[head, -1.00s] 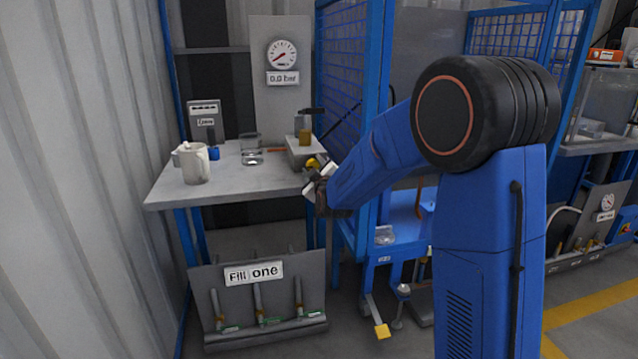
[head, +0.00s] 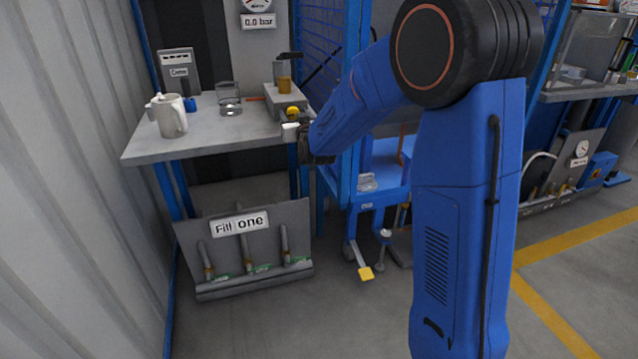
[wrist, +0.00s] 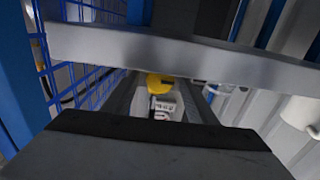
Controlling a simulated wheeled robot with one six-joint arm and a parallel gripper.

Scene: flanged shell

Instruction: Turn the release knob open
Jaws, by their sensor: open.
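A round yellow knob (head: 293,111), which I take to be the release knob, sits at the front of a grey block (head: 290,98) on the bench's right side. My gripper (head: 292,132) is at the bench's front right edge, just in front of and below the knob. In the wrist view my gripper (wrist: 158,100) is open, with nothing clamped. I cannot tell whether a jaw touches the knob.
A white mug (head: 172,117), a glass container (head: 229,100) and a gauge marked 0.0 bar (head: 257,20) are on or above the bench (head: 200,137). A "Fill one" panel (head: 240,250) stands below. A blue mesh fence (head: 320,40) rises close beside my arm.

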